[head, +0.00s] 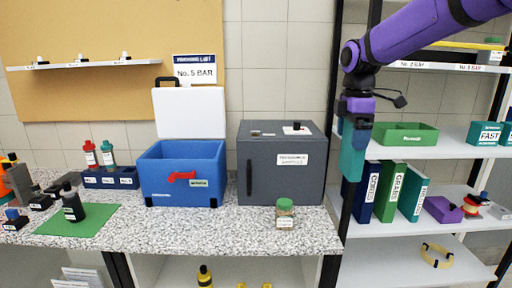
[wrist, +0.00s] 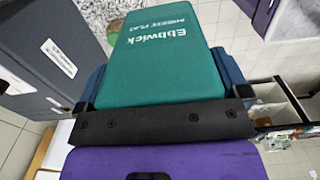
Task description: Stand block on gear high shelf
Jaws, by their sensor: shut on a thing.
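My gripper (head: 356,112) hangs pointing down in front of the shelf rack's left post in the head view. It is shut on a teal block (head: 352,152), which hangs upright below it, clear of the counter. The wrist view shows the block (wrist: 165,55) close up between the fingers, with "Ebbwick" in white letters on its face. The rack at the right has an upper board (head: 436,67) with label strips, a middle board (head: 455,152) and lower boards. No label that I can read says "gear".
The middle board carries a green bin (head: 404,134) and teal boxes (head: 486,133). Below stand binders (head: 389,192) and a purple box (head: 442,209). The counter holds a grey cabinet (head: 268,180), a blue case (head: 180,165) and a jar (head: 285,213). The middle board has bare room right of the bin.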

